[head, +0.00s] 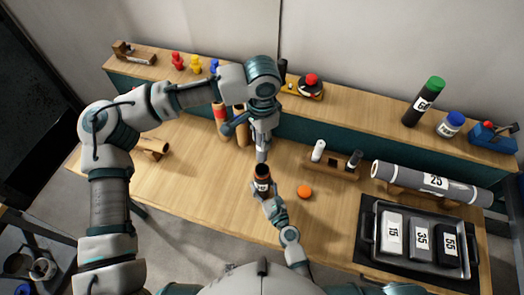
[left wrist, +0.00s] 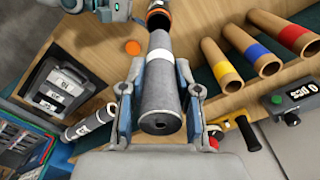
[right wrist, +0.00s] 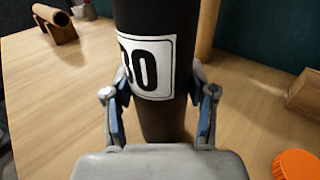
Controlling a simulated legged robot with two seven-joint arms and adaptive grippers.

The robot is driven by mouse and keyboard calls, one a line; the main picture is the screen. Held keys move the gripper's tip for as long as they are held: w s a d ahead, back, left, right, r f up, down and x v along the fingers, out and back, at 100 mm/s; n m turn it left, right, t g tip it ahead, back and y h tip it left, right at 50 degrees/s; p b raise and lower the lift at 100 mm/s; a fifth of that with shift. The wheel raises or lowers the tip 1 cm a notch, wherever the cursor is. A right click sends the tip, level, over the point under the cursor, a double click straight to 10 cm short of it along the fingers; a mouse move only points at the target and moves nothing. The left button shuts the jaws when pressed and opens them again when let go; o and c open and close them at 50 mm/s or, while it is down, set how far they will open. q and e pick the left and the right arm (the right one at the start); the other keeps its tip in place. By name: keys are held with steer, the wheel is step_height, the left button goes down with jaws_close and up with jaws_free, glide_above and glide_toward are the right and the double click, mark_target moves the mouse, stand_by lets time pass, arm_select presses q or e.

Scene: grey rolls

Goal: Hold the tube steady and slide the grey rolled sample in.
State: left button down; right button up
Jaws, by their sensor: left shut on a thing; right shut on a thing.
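A grey roll (head: 262,154) hangs roughly upright below my left gripper (head: 261,137). In the left wrist view the roll (left wrist: 160,85) sits between both fingers (left wrist: 158,85), which are shut on it. A black tube (head: 262,182) with an orange rim and a white label stands below, mouth up. My right gripper (head: 266,202) is shut around it. In the right wrist view the tube (right wrist: 158,115) shows a "30" label between the fingers (right wrist: 160,100). The roll's lower end is at or just above the tube's mouth; I cannot tell whether it is inside.
An orange cap (head: 304,191) lies on the table right of the tube. A rack (head: 330,170) with small cylinders stands behind it. A large roll marked 25 (head: 433,182) and a tray (head: 376,238) of labelled blocks are at right.

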arm_select(q)
steer(key=shift+f, duration=0.85)
steer(key=shift+f, duration=1.85)
steer(key=shift+s+f, duration=0.1)
steer(key=shift+f, duration=0.1)
step_height(320, 180, down, 7)
stand_by(1.1)
steer(key=c, duration=0.7)
jaws_free()
steer(key=shift+r, duration=0.1)
steer(key=shift+c, duration=0.2)
